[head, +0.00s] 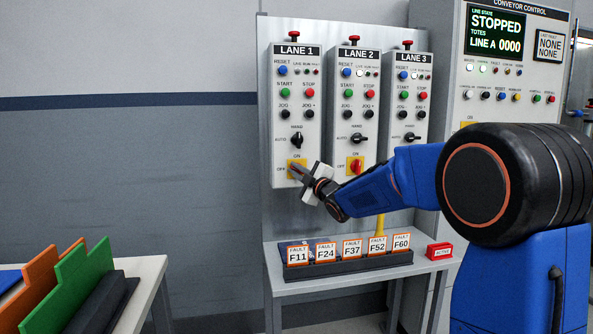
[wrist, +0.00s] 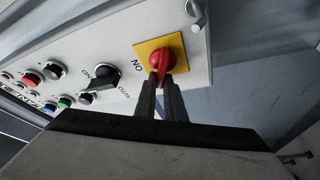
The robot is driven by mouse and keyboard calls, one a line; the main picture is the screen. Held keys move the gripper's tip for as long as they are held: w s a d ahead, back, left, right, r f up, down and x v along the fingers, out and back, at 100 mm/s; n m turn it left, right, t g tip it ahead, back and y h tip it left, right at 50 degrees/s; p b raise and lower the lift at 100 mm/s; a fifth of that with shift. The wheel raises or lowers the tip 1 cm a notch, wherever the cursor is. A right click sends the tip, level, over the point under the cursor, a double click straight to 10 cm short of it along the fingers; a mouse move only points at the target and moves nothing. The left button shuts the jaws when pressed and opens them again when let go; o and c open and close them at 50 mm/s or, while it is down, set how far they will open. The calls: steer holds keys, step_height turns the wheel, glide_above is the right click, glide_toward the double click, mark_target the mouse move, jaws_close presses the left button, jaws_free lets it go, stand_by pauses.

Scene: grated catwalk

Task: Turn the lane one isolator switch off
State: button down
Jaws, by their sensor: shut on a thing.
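The lane 1 isolator is a red rotary knob on a yellow plate (head: 294,163), low on the LANE 1 box (head: 297,95). ON is printed above it and OFF to its left. My gripper (head: 309,173) is at this switch and hides much of it in the head view. In the wrist view the red knob (wrist: 161,62) sits on its yellow plate (wrist: 143,48), with ON beside it. My gripper's two dark fingers (wrist: 160,90) are closed on the knob's handle. The fingers cover part of the handle, so I cannot tell its exact angle.
The LANE 2 box (head: 352,110) and LANE 3 box (head: 408,105) stand close on the right. A fault-tag rack (head: 345,267) is on the table below. The conveyor control panel (head: 511,75) shows STOPPED. The wall left of the boxes is clear.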

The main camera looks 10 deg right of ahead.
steer(key=n+g, duration=0.1)
steer(key=n, duration=0.1)
steer(key=n+g, duration=0.1)
steer(key=n, duration=0.2)
steer(key=shift+f, duration=0.4)
steer(key=shift+n, duration=0.3)
steer(key=c, duration=1.8)
jaws_free()
steer(key=shift+c, duration=0.2)
steer(key=v, duration=1.7)
steer(key=shift+s+d, duration=0.15)
steer(key=shift+r, duration=0.15)
